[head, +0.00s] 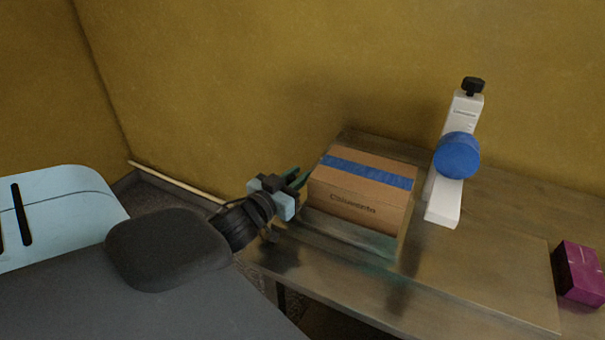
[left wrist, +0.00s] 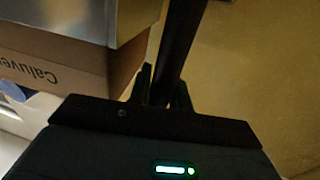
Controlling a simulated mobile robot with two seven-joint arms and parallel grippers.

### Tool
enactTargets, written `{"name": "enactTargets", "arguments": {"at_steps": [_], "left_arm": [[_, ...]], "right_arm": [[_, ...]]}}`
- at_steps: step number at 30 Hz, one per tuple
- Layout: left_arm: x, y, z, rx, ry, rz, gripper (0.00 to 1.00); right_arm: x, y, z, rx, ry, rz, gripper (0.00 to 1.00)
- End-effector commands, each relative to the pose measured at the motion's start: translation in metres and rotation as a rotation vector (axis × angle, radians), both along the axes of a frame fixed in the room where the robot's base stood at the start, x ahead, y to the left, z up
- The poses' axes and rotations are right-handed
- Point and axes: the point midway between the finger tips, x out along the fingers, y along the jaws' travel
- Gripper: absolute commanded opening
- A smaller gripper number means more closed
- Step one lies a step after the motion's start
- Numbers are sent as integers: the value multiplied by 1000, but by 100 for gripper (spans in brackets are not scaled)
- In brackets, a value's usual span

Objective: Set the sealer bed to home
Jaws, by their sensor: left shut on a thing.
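A cardboard box (head: 355,205) with a blue tape strip along its top sits on the sealer's low metallic bed (head: 345,243) on the bench. A white sealer post (head: 445,200) with a blue round part and a black knob stands right of the box. My left gripper (head: 292,183) is at the box's left side. In the left wrist view its fingers (left wrist: 163,90) are shut around a dark bar, probably a handle of the bed; how it joins the bed is unclear. The box (left wrist: 60,75) and a metal plate (left wrist: 125,15) show beside it. My right gripper is out of view.
A wooden bench (head: 490,260) carries the sealer, with clear top between the post and a magenta box (head: 578,273) at the right. A yellow wall (head: 250,80) stands close behind. A pale blue surface (head: 60,215) is at the left.

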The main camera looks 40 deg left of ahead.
Motion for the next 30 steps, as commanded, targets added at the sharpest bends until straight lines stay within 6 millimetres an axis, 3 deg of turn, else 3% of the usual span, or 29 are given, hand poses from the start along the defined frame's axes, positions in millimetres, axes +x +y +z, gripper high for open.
{"name": "enactTargets", "arguments": {"at_steps": [9, 10, 14, 24, 30], "left_arm": [[0, 5, 0, 4, 1, 11, 0], [0, 5, 0, 4, 1, 11, 24], [0, 4, 1, 4, 1, 10, 40], [-2, 2, 0, 2, 1, 6, 42], [-22, 0, -2, 1, 4, 6, 42]], "right_arm": [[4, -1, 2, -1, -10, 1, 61], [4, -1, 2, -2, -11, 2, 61], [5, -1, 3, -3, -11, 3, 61], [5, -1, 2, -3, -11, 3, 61], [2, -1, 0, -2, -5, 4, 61]]}}
